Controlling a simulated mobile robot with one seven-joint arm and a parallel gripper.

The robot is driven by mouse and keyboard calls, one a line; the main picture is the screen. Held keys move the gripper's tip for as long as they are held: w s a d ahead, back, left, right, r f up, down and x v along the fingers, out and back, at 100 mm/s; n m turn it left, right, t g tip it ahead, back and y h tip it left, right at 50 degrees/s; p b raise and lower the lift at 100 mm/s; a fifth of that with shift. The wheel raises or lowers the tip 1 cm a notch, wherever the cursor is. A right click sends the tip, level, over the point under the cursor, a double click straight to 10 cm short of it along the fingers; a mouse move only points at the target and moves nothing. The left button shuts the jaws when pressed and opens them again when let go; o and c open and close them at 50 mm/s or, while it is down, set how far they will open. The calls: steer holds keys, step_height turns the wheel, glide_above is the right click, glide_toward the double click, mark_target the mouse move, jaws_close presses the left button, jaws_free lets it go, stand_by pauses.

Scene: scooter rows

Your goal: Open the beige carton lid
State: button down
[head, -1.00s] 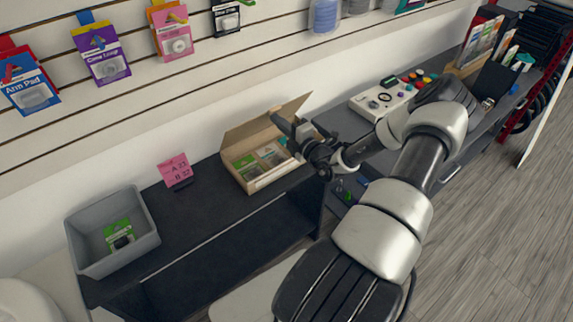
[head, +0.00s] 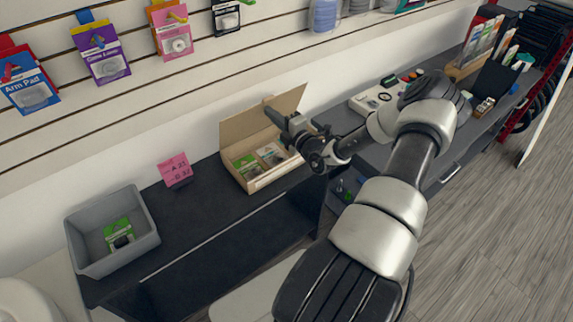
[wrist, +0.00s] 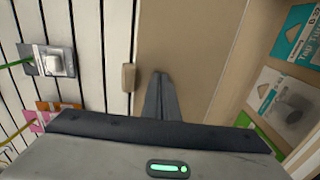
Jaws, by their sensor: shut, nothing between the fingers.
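The beige carton (head: 262,183) stands on the dark counter with its lid (head: 240,128) raised at the back, tilted up toward the wall. Packets in green and grey lie inside it. My gripper (head: 271,111) is shut and empty, with its fingertips at the inner face of the raised lid, near its upper edge. In the wrist view the shut fingers (wrist: 161,90) lie over the lid's tan panel (wrist: 182,45), beside a small tab (wrist: 128,77) at its edge. Whether the fingers touch the lid is hard to tell.
A grey bin (head: 75,232) with a green packet stands at the counter's left end. A pink note card (head: 175,169) stands between bin and carton. A button panel (head: 378,101) lies to the right. The slatted wall with hanging packs (head: 106,62) is close behind.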

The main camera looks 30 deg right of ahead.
mark_target(262, 117)
steer(key=shift+w+a+r, duration=0.1)
steer(key=shift+w, duration=1.1)
steer(key=shift+w+a+b, duration=0.15)
steer(key=shift+w+b, duration=0.4)
steer(key=shift+w, duration=1.45)
steer(key=shift+s, duration=0.1)
steer(key=s+d+p, duration=0.1)
steer(key=s+p, duration=0.4)
steer(key=s, duration=0.9)
steer(key=shift+p, duration=0.35)
steer(key=shift+w, duration=0.1)
